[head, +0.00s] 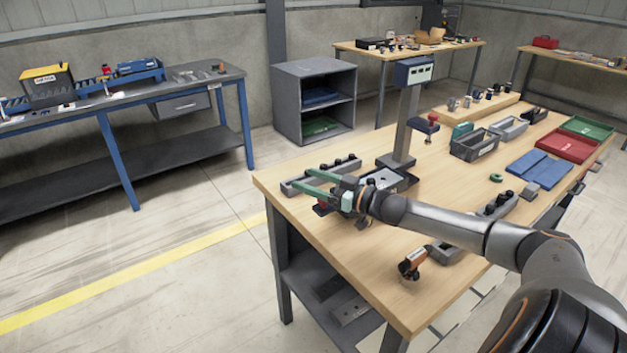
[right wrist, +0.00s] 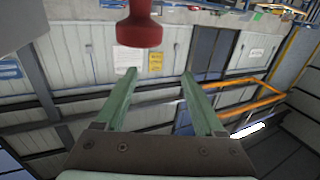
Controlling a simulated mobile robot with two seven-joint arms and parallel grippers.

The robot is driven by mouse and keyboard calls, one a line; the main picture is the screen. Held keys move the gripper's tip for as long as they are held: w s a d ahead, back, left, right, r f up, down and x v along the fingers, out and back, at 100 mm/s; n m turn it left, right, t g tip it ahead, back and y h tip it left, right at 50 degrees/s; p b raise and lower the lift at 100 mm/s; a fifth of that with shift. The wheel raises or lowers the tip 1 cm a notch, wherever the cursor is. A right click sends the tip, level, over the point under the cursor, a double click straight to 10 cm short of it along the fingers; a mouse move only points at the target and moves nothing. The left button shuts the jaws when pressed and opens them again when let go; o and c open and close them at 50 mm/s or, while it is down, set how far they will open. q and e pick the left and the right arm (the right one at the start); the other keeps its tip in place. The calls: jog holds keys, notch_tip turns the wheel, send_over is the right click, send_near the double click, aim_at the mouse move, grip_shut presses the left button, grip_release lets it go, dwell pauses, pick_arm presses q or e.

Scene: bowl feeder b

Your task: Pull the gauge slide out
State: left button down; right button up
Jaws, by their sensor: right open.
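My right gripper (head: 307,180) is open and empty over the near left end of the wooden workbench, its two green fingers pointing left. A gauge stand with a grey post (head: 405,125) and a blue display head (head: 414,70) rises just beyond it. My left gripper is not in view.
A grey rail (head: 300,186) with black knobs lies beside my gripper. An orange-and-black tool (head: 411,264) stands near the front edge. The front left corner is mostly clear.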

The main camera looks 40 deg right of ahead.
jog(key=s+a+r+p, duration=0.2)
jog(key=s+a+r, duration=0.5)
jog(key=s+r, duration=0.1)
jog(key=shift+s+a+p, duration=0.4)
jog(key=shift+s, duration=0.35)
jog(key=s+a+f+m+g+h, duration=0.15)
jog(key=s+f, duration=0.35)
jog(key=f, duration=0.7)
jog(key=s+a+f+m+g+h, duration=0.1)
jog(key=s+a+f+g+h, duration=0.2)
jog(key=f, duration=0.9)
jog(key=s+a+f+g, duration=0.1)
jog(key=s+a+f, duration=0.2)
jog(key=a, duration=0.2)
jog(key=s+a+f+n+g+y, duration=0.1)
jog(key=s+a+f, duration=0.2)
jog(key=a, duration=0.3)
jog(key=s+a+f+g+y, duration=0.1)
jog(key=s+a+f, duration=0.2)
jog(key=a+f, duration=0.1)
jog(key=shift+s+a+f+g, duration=0.3)
jog(key=shift+a+f+g, duration=0.05)
jog(key=shift+a, duration=0.55)
